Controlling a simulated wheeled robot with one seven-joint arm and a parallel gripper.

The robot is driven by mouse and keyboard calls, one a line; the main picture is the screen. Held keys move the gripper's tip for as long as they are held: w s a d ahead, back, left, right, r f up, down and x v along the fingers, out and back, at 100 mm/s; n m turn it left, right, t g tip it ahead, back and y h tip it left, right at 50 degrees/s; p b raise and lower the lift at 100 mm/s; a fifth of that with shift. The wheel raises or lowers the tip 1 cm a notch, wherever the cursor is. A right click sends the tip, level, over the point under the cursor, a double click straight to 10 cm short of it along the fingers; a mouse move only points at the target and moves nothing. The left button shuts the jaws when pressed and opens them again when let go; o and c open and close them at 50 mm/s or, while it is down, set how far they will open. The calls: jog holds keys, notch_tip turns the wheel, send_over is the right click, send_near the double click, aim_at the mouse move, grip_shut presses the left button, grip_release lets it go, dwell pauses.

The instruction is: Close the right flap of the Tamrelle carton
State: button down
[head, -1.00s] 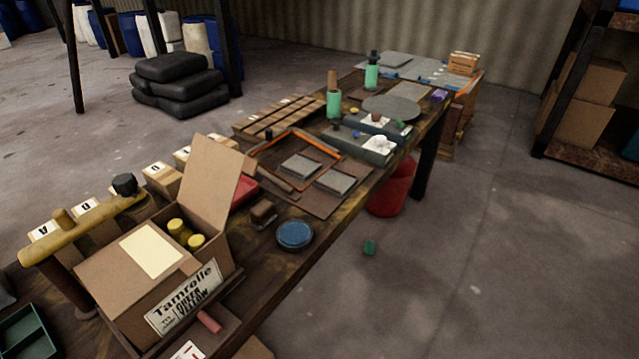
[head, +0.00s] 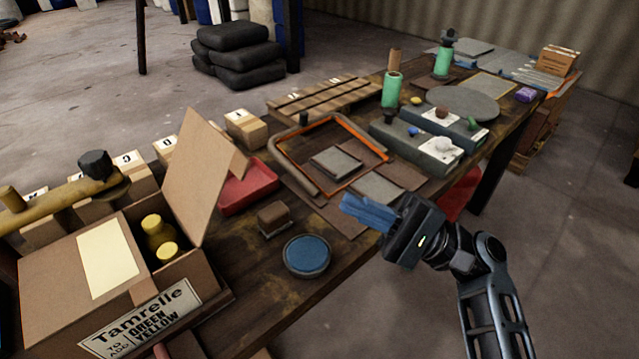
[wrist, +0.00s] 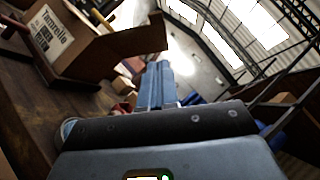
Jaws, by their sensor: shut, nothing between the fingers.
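The Tamrelle carton (head: 130,310) stands on the workbench at the lower left of the head view, its printed label facing the bench's front edge. Its right flap (head: 197,172) stands up, leaning a little outward. The left flap (head: 75,268) lies down over the left part of the opening. Yellow-capped bottles (head: 158,238) show in the open right half. My gripper (head: 345,212) is shut and empty, to the right of the carton and well apart from it, with blue fingers pointing left.
A round blue-topped tin (head: 307,255) and a brown block brush (head: 273,218) sit between carton and gripper. A yellow-brown beam (head: 55,200) with a dark knob stands behind the carton. Framed trays and grey boxes (head: 430,150) fill the bench farther back.

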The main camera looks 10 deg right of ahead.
jog(key=p, duration=0.2)
send_near(243, 165)
jog(key=w+a, duration=0.2)
jog(key=w, duration=0.2)
jog(key=a, duration=0.1)
jog(key=s+a+r, duration=0.1)
jog(key=shift+s+a+r, duration=0.15)
jog(key=shift+s+a, duration=0.05)
jog(key=shift+a, duration=0.15)
jog(key=shift+s+a+r+p, duration=0.2)
jog(key=shift+a+p, duration=0.1)
jog(key=shift+r, duration=0.1)
